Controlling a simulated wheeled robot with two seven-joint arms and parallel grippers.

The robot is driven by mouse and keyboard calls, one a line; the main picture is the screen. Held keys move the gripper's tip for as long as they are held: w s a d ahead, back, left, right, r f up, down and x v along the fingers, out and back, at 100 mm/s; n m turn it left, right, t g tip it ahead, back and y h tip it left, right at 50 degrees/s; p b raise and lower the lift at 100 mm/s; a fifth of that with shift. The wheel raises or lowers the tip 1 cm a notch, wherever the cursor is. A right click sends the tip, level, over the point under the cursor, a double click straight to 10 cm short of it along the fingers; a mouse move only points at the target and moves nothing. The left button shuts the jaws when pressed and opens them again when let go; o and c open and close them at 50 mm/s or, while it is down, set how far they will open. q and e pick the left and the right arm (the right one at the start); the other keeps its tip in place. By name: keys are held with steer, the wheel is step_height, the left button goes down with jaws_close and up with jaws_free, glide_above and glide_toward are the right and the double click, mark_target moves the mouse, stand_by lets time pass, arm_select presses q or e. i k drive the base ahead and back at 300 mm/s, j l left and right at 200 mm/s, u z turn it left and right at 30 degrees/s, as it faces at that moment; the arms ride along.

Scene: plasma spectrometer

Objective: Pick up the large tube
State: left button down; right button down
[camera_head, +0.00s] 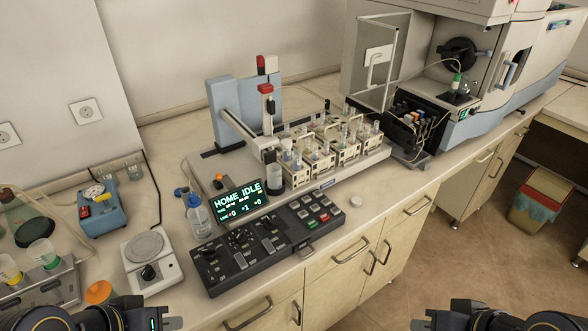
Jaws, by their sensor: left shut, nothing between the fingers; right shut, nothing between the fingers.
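Several clear tubes stand in beige racks (318,165) on the autosampler deck. A larger clear tube (273,178) stands at the front left of these racks, close under the sampler arm; its top is partly hidden by a dark part. I cannot tell for sure that it is the large tube meant. My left gripper (172,320) is at the bottom edge, shut and empty, in front of the bench and well short of the racks. My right gripper (422,322) is at the bottom right, shut and empty, over the floor.
A control panel (270,247), a lit display (240,200) and a wash bottle (198,215) stand before the racks. The spectrometer (520,60) fills the back right. A bin (540,200) stands on the floor.

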mark_target(297, 167)
steer(key=j+u, duration=0.2)
steer(key=u, duration=0.15)
steer(key=i+j+u, duration=0.15)
steer(key=u, duration=0.15)
steer(key=i+j+u, duration=0.1)
steer(key=j+u, duration=0.25)
steer(key=k+l, duration=0.05)
steer(key=l, duration=0.05)
